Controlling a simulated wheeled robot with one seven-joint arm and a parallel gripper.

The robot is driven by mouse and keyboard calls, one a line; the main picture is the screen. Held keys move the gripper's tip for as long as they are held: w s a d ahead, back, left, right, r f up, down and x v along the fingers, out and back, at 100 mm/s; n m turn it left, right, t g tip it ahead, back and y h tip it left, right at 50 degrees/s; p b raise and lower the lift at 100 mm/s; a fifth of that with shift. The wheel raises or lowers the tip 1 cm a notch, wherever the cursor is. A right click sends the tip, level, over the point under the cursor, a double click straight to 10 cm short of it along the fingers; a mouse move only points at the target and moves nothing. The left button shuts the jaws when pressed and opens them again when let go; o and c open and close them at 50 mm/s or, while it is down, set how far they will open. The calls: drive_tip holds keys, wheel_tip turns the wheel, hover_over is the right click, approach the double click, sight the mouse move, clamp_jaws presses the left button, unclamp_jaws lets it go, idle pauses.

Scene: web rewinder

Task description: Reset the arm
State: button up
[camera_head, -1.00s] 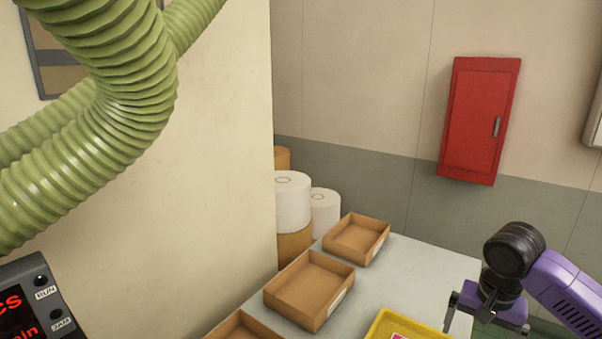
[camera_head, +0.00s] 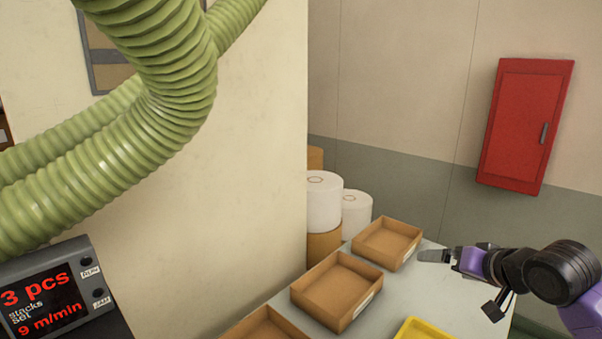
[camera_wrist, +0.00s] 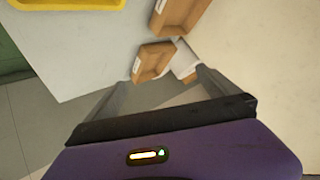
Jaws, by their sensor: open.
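My purple and black arm reaches in from the right of the head view. My gripper (camera_head: 440,255) points left over the far right part of the table, near the far cardboard box (camera_head: 388,243). In the wrist view my gripper (camera_wrist: 161,78) shows two grey fingers spread apart with nothing between them. The far box (camera_wrist: 150,62) shows beyond the fingers there, apart from them.
The grey table (camera_head: 385,300) also bears a middle box (camera_head: 338,290), a near box (camera_head: 268,328) and a yellow tray (camera_head: 425,328). White rolls (camera_head: 323,203) stand behind. A red cabinet (camera_head: 525,125) hangs on the wall. A display (camera_head: 42,298) and green hose (camera_head: 150,130) are left.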

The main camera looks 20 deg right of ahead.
drive_tip(key=w+a+r+n+t+y, duration=0.1)
drive_tip(key=w+a+r+t, duration=0.3)
drive_tip(key=a+r+t, duration=0.3)
drive_tip(key=s+a+r+m+t+h, duration=0.2)
drive_tip(key=s+a+r, duration=0.1)
drive_tip(key=s+a, duration=0.25)
drive_tip(key=s+a+f+n+g, duration=0.1)
drive_tip(key=s+a+f, duration=0.4)
drive_tip(key=s, duration=0.8)
drive_tip(key=s+a+f+n+g+y, duration=0.1)
drive_tip(key=s+a+f+n, duration=0.3)
drive_tip(key=s+f, duration=0.4)
drive_tip(key=s+a+f+n+g+y, duration=0.1)
drive_tip(key=s+a+f, duration=0.5)
drive_tip(key=s, duration=1.2)
drive_tip(key=shift+s+f+n+g, duration=0.15)
drive_tip(key=shift+f+n+g, duration=0.65)
drive_tip(key=shift+g, duration=0.2)
